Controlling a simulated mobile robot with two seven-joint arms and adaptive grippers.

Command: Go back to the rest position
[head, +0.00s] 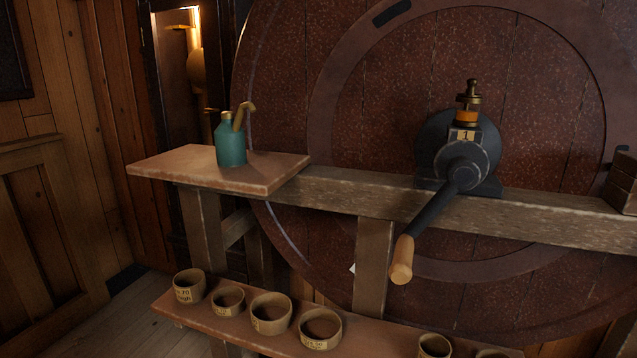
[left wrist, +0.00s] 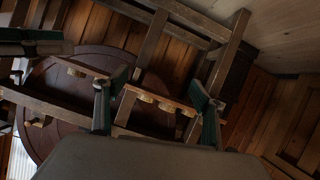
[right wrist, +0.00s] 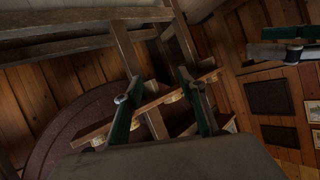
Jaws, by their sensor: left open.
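My left gripper (left wrist: 150,92) shows in the left wrist view with its two green-and-grey fingers spread apart and nothing between them. My right gripper (right wrist: 155,88) shows in the right wrist view, also with its fingers apart and empty. Neither gripper shows in the head view. Part of the other gripper appears at the upper left of the left wrist view and the upper right of the right wrist view. Both wrist views are roughly upside down, with the benches and bowls some way beyond the fingers.
A teal oil can (head: 230,144) stands on the bench's left board (head: 180,166). A crank (head: 432,217) with a wooden handle juts forward from the bench beam. Several labelled bowls (head: 271,315) line the low shelf (head: 225,318). A large reddish wheel (head: 370,60) stands behind.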

